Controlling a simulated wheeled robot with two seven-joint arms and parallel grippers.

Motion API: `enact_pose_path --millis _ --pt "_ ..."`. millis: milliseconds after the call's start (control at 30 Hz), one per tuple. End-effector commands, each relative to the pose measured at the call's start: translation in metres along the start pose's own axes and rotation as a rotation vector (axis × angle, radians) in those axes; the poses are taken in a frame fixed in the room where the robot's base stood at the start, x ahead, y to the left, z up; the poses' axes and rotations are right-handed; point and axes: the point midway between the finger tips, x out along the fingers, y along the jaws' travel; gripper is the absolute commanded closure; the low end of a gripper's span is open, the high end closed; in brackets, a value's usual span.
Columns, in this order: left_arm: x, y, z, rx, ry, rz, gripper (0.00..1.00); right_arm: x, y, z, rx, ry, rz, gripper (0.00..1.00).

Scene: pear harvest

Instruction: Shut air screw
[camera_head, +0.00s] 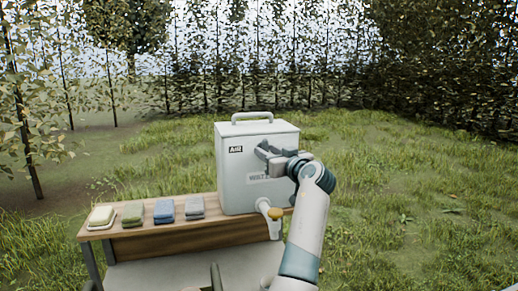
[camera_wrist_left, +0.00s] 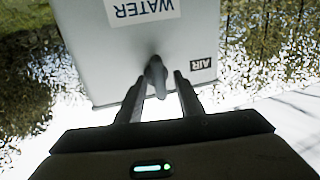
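The white water container (camera_head: 230,185) stands upright on the wooden table, with an AIR label (camera_head: 236,149) high on its front and a WATER label lower down. My left gripper (camera_head: 264,150) is at the upper front of the container, right of the AIR label. In the left wrist view, a grey air screw (camera_wrist_left: 156,76) sticks out between the two fingers of my left gripper (camera_wrist_left: 160,80). The fingers are apart, with a visible gap on each side of the screw. In the head view the gripper largely hides the screw.
A spout with a yellow tap (camera_head: 275,213) is low on the container's front. Grass lies open to the right.

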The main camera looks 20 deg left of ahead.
Motion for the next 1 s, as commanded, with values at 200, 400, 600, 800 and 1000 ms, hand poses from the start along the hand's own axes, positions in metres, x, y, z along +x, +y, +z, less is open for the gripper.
enact_pose_path --millis 200,400,600,800,1000 --pt "-0.0026 0.0030 0.0002 0.000 0.000 0.001 0.66 -0.0008 -0.0002 -0.0002 0.000 0.000 0.000 1.00" --pt "-0.0025 0.0029 0.0003 0.000 0.000 0.001 0.66 -0.0008 0.0002 0.0006 0.000 -0.001 0.000 1.00" --pt "-0.0024 0.0028 0.0003 0.000 0.000 0.001 1.00 -0.0010 0.0017 0.0023 -0.001 -0.003 0.002 1.00" --pt "-0.0022 0.0026 0.0004 0.002 0.000 0.000 1.00 -0.0007 0.0016 0.0024 0.000 -0.003 0.002 1.00" --pt "-0.0020 0.0024 0.0012 0.028 0.006 0.000 1.00 0.0022 0.0015 0.0027 0.000 -0.003 0.002 1.00"
